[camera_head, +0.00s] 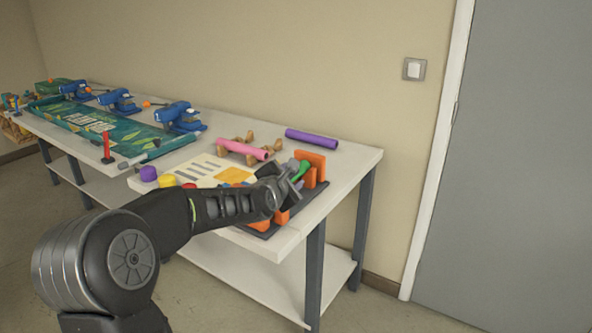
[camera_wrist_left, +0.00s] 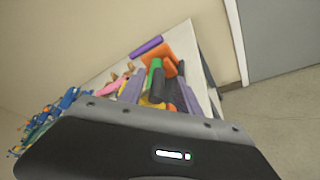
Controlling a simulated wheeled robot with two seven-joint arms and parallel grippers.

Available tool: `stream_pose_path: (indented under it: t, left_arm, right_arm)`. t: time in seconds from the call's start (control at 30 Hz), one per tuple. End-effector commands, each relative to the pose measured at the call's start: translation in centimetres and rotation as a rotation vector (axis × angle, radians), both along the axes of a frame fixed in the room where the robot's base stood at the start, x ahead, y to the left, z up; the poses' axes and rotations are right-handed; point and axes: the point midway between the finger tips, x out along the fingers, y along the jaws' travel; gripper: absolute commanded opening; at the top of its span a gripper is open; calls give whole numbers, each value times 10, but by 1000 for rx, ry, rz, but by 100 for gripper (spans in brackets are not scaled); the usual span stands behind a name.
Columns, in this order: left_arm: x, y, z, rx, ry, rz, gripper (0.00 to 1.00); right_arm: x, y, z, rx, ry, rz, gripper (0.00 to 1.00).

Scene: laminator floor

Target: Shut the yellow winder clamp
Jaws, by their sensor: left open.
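The winder has orange end plates (camera_head: 312,160), a green roll (camera_head: 301,170) and a dark base (camera_head: 312,197) at the table's right end. A small yellow part (camera_wrist_left: 149,101), which looks like the winder clamp, shows in the left wrist view beside a dark handle-like piece (camera_wrist_left: 157,82). I cannot tell how far the clamp is open. My left gripper (camera_head: 290,179) is over the winder and covers much of it in the head view. Its two grey fingers stand apart on either side of the yellow part in the wrist view; contact is unclear. My right gripper is out of view.
A pink roll (camera_head: 242,150) on wooden supports and a purple roll (camera_head: 312,139) lie behind. Purple (camera_head: 148,173) and yellow (camera_head: 168,180) pots stand left of my arm. Blue clamp-like tools (camera_head: 181,116) and a green banner (camera_head: 100,128) fill the far table. A grey door (camera_head: 510,160) is at right.

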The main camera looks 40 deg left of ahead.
Motion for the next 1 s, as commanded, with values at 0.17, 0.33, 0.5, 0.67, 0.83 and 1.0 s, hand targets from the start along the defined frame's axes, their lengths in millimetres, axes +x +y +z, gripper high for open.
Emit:
stream_pose_path:
  t: [0.17,0.33,0.5,0.67,0.83,1.0]
  left_arm:
    - [25,8,-5,-1,1,0,40]
    - [37,11,-10,0,1,-1,40]
    - [39,12,-11,0,-1,1,40]
    - [38,12,-11,0,-1,1,37]
    - [38,12,-11,0,0,0,23]
    - [38,12,-12,0,1,1,9]
  right_arm:
    - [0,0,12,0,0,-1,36]
    - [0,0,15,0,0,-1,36]
    - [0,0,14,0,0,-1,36]
    - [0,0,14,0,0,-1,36]
    - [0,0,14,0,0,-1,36]
    - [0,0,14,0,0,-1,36]
